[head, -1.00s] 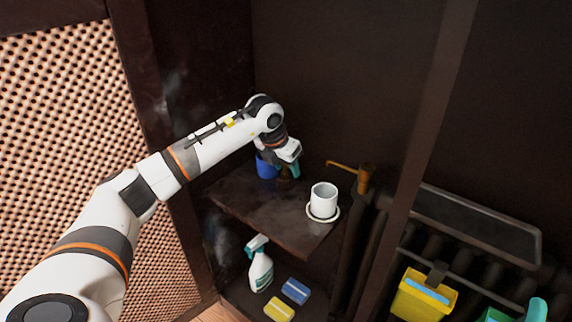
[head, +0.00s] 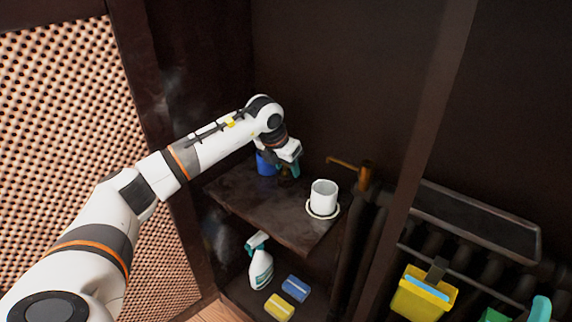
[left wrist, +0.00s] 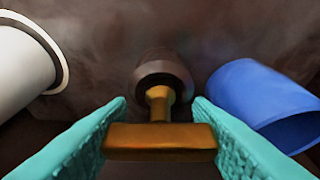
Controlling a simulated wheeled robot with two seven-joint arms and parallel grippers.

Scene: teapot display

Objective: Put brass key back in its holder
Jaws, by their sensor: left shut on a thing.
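My left gripper (head: 290,170) is over the back of the small shelf, beside the blue cup. Its teal fingers are shut on the brass key (left wrist: 160,141), seen in the left wrist view as a crossbar with a short stem. The stem points at a round dark brown holder (left wrist: 163,66). They overlap in this view, and I cannot tell whether the stem is inside the holder or just above it. In the head view the gripper hides the key and holder. My right gripper is not in view.
The blue cup (left wrist: 262,100) is right of the holder in the wrist view, and the white cup (head: 324,194) on a saucer is left. A brass fitting (head: 366,177) with a side arm stands right of the shelf (head: 258,205).

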